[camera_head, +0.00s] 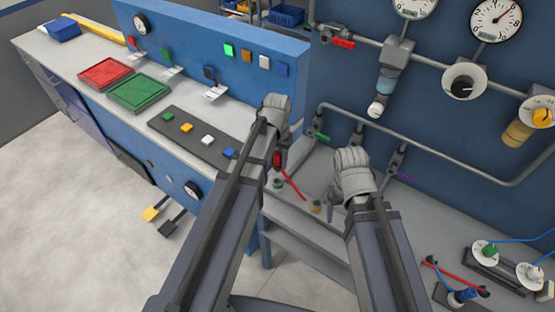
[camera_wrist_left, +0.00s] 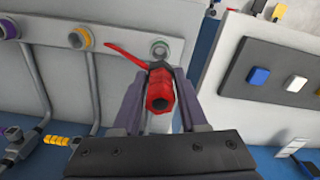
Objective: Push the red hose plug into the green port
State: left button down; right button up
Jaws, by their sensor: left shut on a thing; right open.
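The red hose plug (camera_head: 277,159) is held between the fingers of my left gripper (camera_head: 276,164). In the head view the green port (camera_head: 277,183) is on the grey bench just below the plug. The plug looks apart from the port, but the exact gap is unclear. A thin red hose (camera_head: 293,185) runs from near the plug toward the right. My right gripper (camera_head: 333,203) is open and empty above the bench, right of the yellow port.
The yellow port (camera_head: 315,207) is right of the green one; a purple port (camera_wrist_left: 10,28) shows in the wrist view. Pipes with green and purple valve handles (camera_head: 321,138) stand behind. The button panel (camera_head: 190,135) is to the left. A blue fitting (camera_head: 462,296) lies at lower right.

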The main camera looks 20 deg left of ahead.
aim_at(277, 169)
pick_arm(q)
jog(key=shift+f+b, duration=1.95)
jog(key=shift+f, duration=0.55)
pick_arm(e)
jog(key=shift+f, duration=2.45)
pick_arm(q)
jog(key=shift+f+b, duration=1.6)
jog(key=shift+f, duration=0.05)
pick_arm(e)
jog(key=shift+f, duration=1.65)
pick_arm(q)
jog(key=shift+c, duration=1.8)
grip_release()
jog(key=shift+r, duration=0.1)
notch_tip(277, 169, up, 8)
jog(key=p, duration=0.8)
jog(key=s+d+m+y, duration=0.1)
jog(key=s+d+m, duration=0.1)
jog(key=s+d, duration=0.8)
jog(key=s, duration=0.4)
jog(key=shift+s+d+m, duration=0.15)
jog(key=shift+d+m, duration=0.1)
jog(key=shift+m, duration=0.15)
pick_arm(e)
notch_tip(277, 169, up, 8)
